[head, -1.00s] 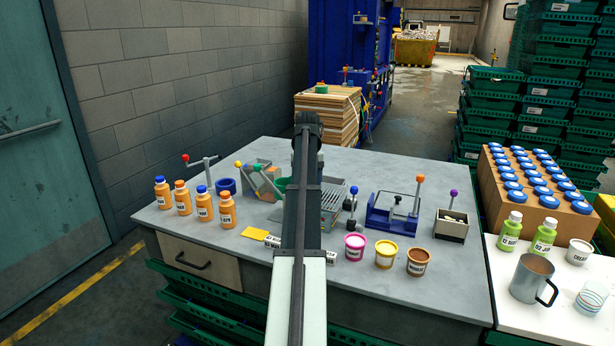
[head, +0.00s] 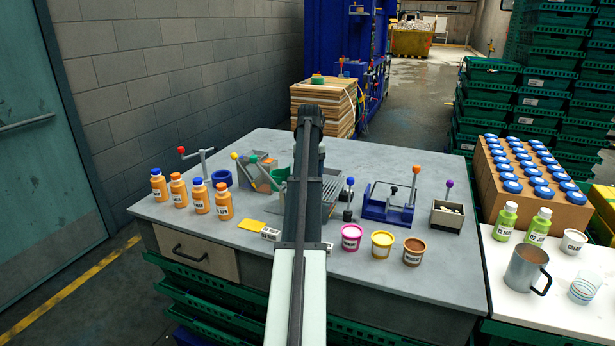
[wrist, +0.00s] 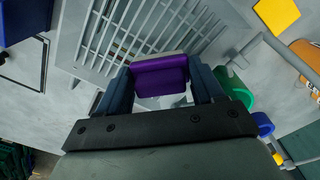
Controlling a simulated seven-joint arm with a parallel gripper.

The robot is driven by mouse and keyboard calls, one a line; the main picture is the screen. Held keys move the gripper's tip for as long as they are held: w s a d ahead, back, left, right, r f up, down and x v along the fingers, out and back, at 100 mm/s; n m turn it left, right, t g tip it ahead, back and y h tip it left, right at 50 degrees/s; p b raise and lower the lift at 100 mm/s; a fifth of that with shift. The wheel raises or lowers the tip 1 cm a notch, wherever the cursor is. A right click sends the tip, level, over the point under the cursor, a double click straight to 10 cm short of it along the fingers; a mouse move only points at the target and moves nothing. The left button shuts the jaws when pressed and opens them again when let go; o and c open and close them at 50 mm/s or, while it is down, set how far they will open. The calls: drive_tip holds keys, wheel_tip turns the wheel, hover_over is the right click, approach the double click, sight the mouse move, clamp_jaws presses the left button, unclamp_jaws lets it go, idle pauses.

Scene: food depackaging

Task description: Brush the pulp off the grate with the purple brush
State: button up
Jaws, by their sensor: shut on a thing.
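In the wrist view my gripper (wrist: 160,90) is shut on the purple brush (wrist: 160,76), which sits between its two fingers. The grey slatted grate (wrist: 150,30) lies just beyond the brush in that view. I cannot tell whether the brush touches the grate. In the head view my arm covers the gripper, the brush and the left part of the grate; the grate's right part (head: 331,190) shows beside the arm. No pulp can be made out on the visible slats.
Orange bottles (head: 198,195) stand left on the grey table (head: 390,285). A yellow card (head: 250,225) lies near the front. Three tubs (head: 382,244), a blue press (head: 387,207) and a small bin (head: 447,214) stand to the right. A green ring (wrist: 238,90) is close beside the gripper.

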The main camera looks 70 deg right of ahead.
drive_tip(key=shift+s+a, duration=0.1)
drive_tip(key=shift+s, duration=0.8)
drive_tip(key=shift+w+d, duration=0.1)
drive_tip(key=shift+d, duration=0.9)
drive_tip(key=shift+w+a, duration=0.15)
drive_tip(key=shift+w, duration=1)
drive_tip(key=shift+r, duration=4.1)
